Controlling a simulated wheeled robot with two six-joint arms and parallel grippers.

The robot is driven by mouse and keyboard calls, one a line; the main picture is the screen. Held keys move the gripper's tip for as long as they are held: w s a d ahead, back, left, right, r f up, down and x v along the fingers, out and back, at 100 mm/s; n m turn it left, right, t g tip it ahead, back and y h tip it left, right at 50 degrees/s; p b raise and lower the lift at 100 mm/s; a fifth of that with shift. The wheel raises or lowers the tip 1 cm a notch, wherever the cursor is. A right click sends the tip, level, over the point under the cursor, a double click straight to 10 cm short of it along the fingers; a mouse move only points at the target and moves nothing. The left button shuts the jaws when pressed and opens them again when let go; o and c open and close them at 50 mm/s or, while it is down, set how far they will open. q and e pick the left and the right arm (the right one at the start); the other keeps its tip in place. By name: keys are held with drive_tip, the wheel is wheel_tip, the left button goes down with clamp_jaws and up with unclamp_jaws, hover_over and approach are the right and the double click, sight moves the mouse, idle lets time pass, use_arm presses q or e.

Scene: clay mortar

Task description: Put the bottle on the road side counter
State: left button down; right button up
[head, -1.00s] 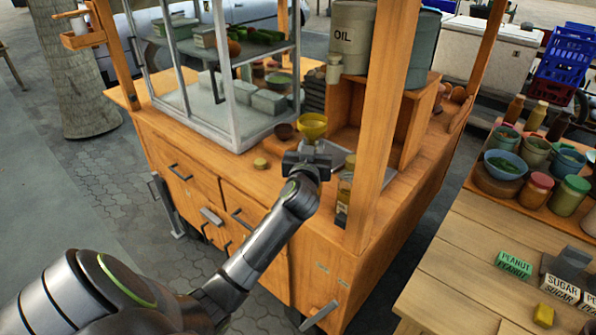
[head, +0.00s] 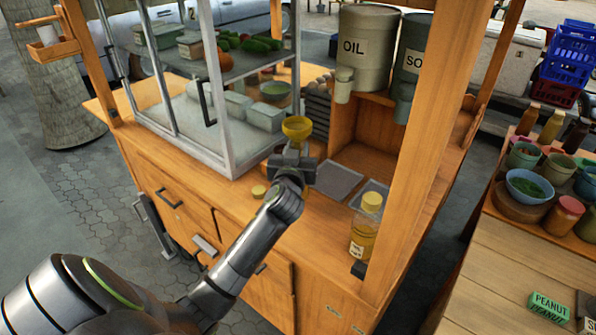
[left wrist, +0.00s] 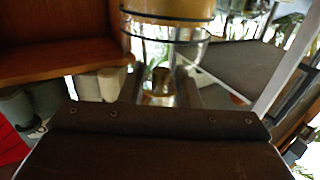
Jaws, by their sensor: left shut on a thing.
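A clear bottle (head: 364,238) of amber oil with a yellow cap and a white label stands upright on the wooden counter (head: 318,220), beside the front post in the head view. My right gripper is not in view.
A glass case (head: 215,110) stands left of my gripper. The thick front post (head: 428,150) rises right of the bottle. An OIL container (head: 365,50) sits on a wooden shelf behind. A second table (head: 490,260) with jars is at right.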

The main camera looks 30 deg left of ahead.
use_arm(q)
wheel_tip(320, 180, down, 5)
drive_tip(key=shift+r, duration=0.2)
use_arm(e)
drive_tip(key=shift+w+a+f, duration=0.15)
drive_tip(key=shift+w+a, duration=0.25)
use_arm(q)
drive_tip(key=shift+f+b, duration=0.15)
drive_tip(key=shift+b, duration=0.15)
drive_tip(key=c, duration=1.1)
unclamp_jaws()
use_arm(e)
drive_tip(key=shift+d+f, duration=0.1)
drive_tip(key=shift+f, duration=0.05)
use_arm(q)
drive_tip(key=b+v, duration=0.1)
drive_tip(key=v, duration=1.1)
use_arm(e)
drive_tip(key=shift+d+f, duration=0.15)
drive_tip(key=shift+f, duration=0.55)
